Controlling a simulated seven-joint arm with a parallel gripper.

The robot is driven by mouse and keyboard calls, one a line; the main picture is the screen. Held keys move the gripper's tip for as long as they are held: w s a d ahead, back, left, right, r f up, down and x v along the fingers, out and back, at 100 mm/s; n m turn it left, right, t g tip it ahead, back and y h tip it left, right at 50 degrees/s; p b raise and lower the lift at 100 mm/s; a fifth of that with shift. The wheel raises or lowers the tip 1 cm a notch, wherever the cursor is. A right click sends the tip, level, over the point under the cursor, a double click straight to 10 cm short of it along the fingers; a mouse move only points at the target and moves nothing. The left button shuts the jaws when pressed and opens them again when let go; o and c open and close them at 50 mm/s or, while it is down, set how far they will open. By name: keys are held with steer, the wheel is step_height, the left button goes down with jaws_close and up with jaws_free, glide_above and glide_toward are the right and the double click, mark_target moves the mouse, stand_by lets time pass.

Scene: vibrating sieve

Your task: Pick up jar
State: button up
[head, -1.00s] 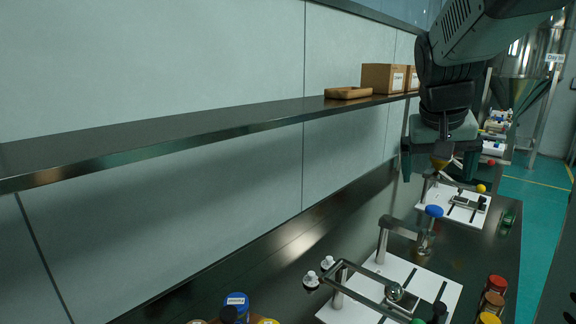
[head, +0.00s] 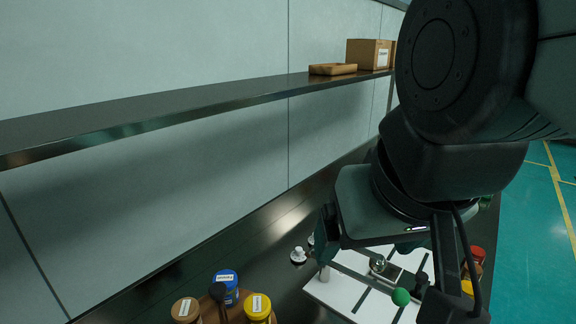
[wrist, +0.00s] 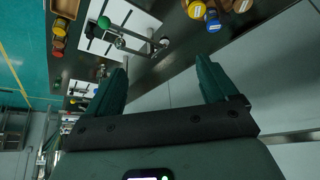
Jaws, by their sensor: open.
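Several capped jars are in view, and I cannot tell which one the task means. In the head view, a blue-lidded jar (head: 226,287), a brown-lidded jar (head: 186,309) and a yellow-lidded jar (head: 258,307) stand together at the bottom. The blue-lidded jar (wrist: 213,22) and a yellow-lidded jar (wrist: 196,10) also show at the top of the wrist view. More jars with red (head: 475,254) and yellow lids stand at the right, partly behind my arm. My gripper (wrist: 163,72) is open and empty, above the bench and apart from the jars.
A white board with a metal frame and a green knob (head: 400,297) lies below my arm. Two small white-topped items (head: 298,255) stand near the wall. A long shelf (head: 200,107) with boxes (head: 368,54) runs along the wall above the bench.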

steer(key=shift+w, duration=0.15)
steer(key=w+d+r+m+h, duration=0.1)
steer(key=w+d, duration=0.3)
steer(key=w, duration=0.4)
steer(key=w+d+r+m, duration=0.1)
steer(key=w+d, duration=0.2)
steer(key=w, duration=0.4)
steer(key=w+d+f+m+h, duration=0.1)
steer(key=w+d+f+m, duration=0.3)
steer(key=w+d, duration=1)
steer(key=m+g+h, duration=0.1)
steer(key=m+h, duration=0.2)
glide_toward(478, 250)
steer(key=w+d, duration=0.2)
steer(key=shift+s+a+f+x, duration=0.1)
steer(key=shift+s+x, duration=0.05)
steer(key=shift+x, duration=1.75)
steer(key=shift+s+a+f+x, duration=0.1)
steer(key=shift+x, duration=1.85)
steer(key=shift+s+a+f+x, duration=0.1)
steer(key=shift+s+f+x, duration=0.05)
steer(key=shift+x, duration=1.75)
